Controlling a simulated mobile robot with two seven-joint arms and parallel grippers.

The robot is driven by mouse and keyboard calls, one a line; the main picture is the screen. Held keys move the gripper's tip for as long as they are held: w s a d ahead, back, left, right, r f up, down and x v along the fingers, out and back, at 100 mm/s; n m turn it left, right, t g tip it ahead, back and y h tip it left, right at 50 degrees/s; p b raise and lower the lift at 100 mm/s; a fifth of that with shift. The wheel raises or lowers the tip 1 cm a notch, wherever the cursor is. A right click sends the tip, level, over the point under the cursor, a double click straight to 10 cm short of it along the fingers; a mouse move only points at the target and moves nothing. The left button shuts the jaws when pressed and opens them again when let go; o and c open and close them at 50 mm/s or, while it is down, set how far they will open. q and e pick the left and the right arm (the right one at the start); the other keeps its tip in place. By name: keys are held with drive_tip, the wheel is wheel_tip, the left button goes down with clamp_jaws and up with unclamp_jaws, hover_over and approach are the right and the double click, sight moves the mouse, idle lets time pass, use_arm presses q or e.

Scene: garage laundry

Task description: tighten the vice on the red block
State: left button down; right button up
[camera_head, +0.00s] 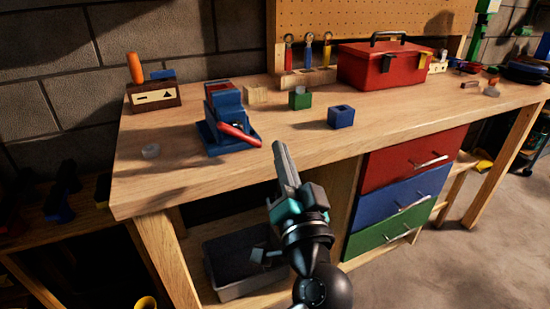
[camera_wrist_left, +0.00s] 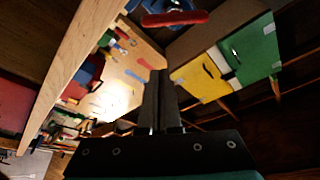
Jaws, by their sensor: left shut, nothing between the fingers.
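The blue vice (camera_head: 226,119) stands near the front left of the wooden workbench. Its red handle (camera_head: 240,135) sticks out toward the bench's front edge. A red piece (camera_head: 217,86) shows at the top of the vice, at the jaws; whether it is tightly clamped cannot be told. My left gripper (camera_head: 280,149) is shut and empty, just right of the handle's end, by the front edge, apart from it. In the left wrist view the shut fingers (camera_wrist_left: 160,74) point toward the red handle (camera_wrist_left: 175,18), with part of the blue vice above it. My right gripper is not in view.
A green block (camera_head: 300,100), a blue block (camera_head: 341,117) and a wooden block (camera_head: 256,94) stand right of the vice. A red toolbox (camera_head: 380,68) is behind. Coloured drawers (camera_head: 398,196) sit under the bench's right side.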

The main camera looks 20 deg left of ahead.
use_arm(q)
wheel_tip(320, 180, up, 2)
hover_over(254, 146)
drive_tip(key=w+d, duration=0.2)
drive_tip(key=d, duration=0.1)
drive_tip(key=shift+s+r, duration=0.1)
drive_tip(key=shift+r, duration=0.1)
drive_tip(key=shift+s+a+f+b, duration=0.2)
drive_tip(key=shift+s+f, duration=0.1)
drive_tip(key=shift+f, duration=0.3)
drive_tip(key=shift+s+a+f+b, duration=0.1)
drive_tip(key=shift+s+a+f, duration=0.15)
drive_tip(key=shift+f, duration=0.3)
drive_tip(key=shift+s+a+f, duration=0.3)
drive_tip(key=shift+s+f, duration=0.15)
drive_tip(key=shift+f, duration=0.1)
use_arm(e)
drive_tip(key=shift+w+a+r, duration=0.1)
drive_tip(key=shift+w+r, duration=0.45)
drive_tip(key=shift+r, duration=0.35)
